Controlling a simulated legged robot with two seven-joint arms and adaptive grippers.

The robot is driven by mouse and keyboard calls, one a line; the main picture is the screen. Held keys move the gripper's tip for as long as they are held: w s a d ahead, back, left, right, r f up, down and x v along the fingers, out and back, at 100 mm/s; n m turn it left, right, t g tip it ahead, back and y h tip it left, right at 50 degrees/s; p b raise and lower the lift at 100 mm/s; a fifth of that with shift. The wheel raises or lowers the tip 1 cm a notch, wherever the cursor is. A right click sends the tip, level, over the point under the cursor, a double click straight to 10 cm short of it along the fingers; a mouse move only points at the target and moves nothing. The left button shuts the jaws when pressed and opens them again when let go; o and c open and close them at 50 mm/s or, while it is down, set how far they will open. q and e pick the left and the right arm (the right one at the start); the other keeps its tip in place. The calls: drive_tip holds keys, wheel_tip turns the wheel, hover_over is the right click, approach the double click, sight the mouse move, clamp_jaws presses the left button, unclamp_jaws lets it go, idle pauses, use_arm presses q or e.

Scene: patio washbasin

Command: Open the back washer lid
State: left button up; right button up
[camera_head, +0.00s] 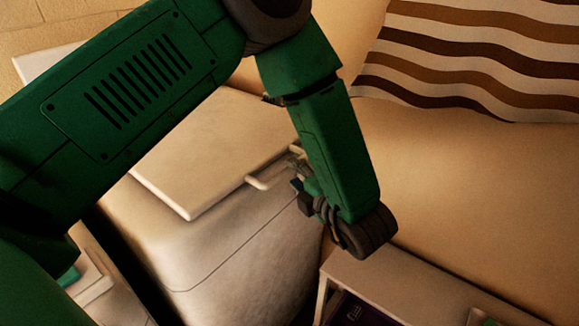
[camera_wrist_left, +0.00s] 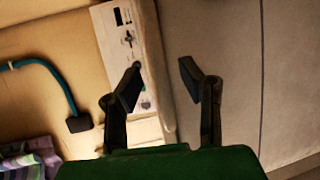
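A pale washer (camera_head: 240,250) with a light slab-like lid (camera_head: 205,150) stands left of centre in the head view. The lid looks down on the washer's top. A pale handle (camera_head: 262,181) sticks out at its right edge. My left gripper (camera_head: 298,172) is beside this handle; my forearm hides part of the lid. In the left wrist view my left gripper (camera_wrist_left: 160,76) is open, with its two fingers apart and nothing held. A white control panel (camera_wrist_left: 130,45) with a display and buttons shows behind the fingers. My right gripper is not in view.
A low pale shelf (camera_head: 410,285) stands at lower right. A brown-striped cloth (camera_head: 470,50) hangs on the wall at upper right. In the left wrist view, a blue hose (camera_wrist_left: 50,70) ends in a black fitting, and a checked cloth (camera_wrist_left: 30,158) lies at lower left.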

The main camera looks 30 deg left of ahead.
sight(289, 169)
use_arm(q)
drive_tip(key=shift+x, duration=1.65)
